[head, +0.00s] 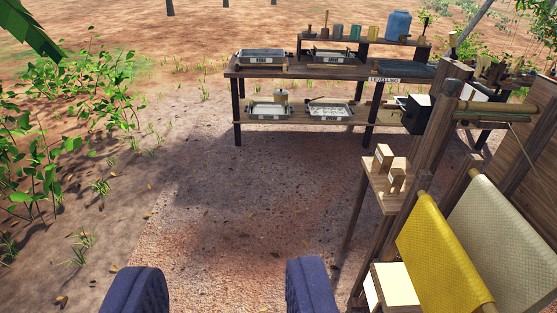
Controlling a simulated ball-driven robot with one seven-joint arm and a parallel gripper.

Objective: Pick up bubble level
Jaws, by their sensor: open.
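My gripper (221,284) shows at the bottom edge as two dark blue padded fingers, wide apart with nothing between them. Beyond it stands a wooden bench (298,72) with a sign reading LEVELLING (384,80). I cannot make out the bubble level for certain; the small things on the bench are too far off to tell. Metal trays stand on the bench top, one at the left (262,55) and one nearer the middle (331,55). Two more trays, left (268,110) and right (330,111), stand on its lower shelf. The gripper is well short of the bench.
A raised shelf (360,41) holds small pots and a blue jug (398,25). At the right, a wooden frame carries a yellow sheet (437,258) and a pale sheet (510,230), beside a small side table (376,181). Plants grow at left. The ground (235,200) ahead is clear.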

